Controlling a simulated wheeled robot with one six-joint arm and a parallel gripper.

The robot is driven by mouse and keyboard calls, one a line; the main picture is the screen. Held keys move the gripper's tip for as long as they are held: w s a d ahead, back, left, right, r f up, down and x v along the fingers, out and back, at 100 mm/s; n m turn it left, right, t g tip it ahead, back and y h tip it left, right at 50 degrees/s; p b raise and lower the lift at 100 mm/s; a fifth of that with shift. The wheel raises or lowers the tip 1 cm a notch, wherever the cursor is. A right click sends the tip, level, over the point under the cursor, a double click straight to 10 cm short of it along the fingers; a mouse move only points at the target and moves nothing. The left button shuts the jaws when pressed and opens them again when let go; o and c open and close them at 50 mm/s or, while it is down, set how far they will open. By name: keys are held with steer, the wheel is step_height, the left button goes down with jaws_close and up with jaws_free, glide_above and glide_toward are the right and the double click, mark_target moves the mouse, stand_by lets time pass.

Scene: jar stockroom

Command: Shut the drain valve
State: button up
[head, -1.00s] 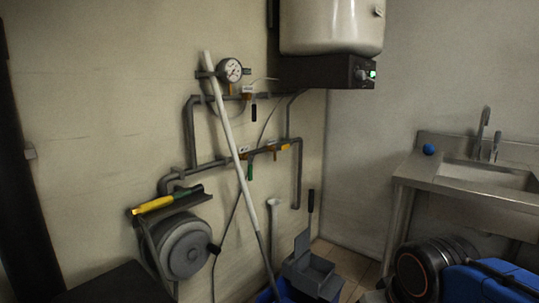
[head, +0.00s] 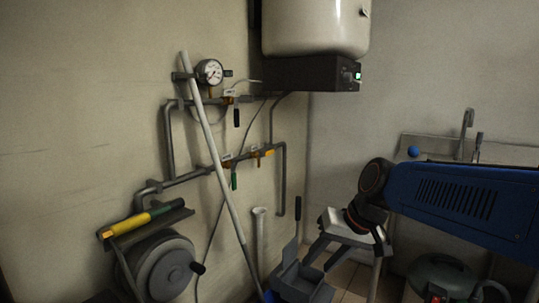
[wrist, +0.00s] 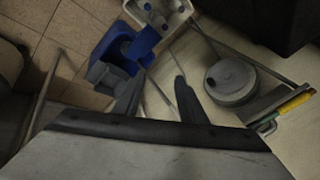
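Pipework (head: 205,172) runs along the left wall. Its lower run carries a valve with a green handle (head: 234,181) hanging down, across the pipe, and a valve with a yellow handle (head: 266,153) lying along the pipe. The upper run has a valve with a black handle (head: 236,117) hanging down. Small white tags sit by the valves; I cannot read them, so I cannot tell which is the drain valve. My gripper (head: 317,264) is low, right of the pipes, pointing down and apart from every valve. In the wrist view its fingers (wrist: 157,92) are apart with nothing between them.
A pale pole (head: 212,145) leans in front of the pipes, left of the green handle. A hose reel (head: 158,268) is at lower left. A tank (head: 315,25) hangs above. A blue bucket (wrist: 128,47) and grey dustpan (head: 290,280) stand below. A sink (head: 500,152) is at right.

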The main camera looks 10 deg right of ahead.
steer(key=w+a+r+m+y, duration=0.1)
steer(key=w+r+y, duration=0.15)
steer(key=w, duration=0.55)
steer(key=w+a+r+y, duration=0.1)
steer(key=w+r, duration=0.2)
steer(key=w, duration=0.4)
steer(key=m+t+y, duration=0.6)
steer(key=t, duration=0.2)
glide_toward(270, 153)
steer(key=shift+h, duration=0.25)
steer(key=x, duration=1)
steer(key=shift+w+a+r, duration=0.1)
steer(key=shift+w+a, duration=0.05)
steer(key=shift+w, duration=0.15)
jaws_close()
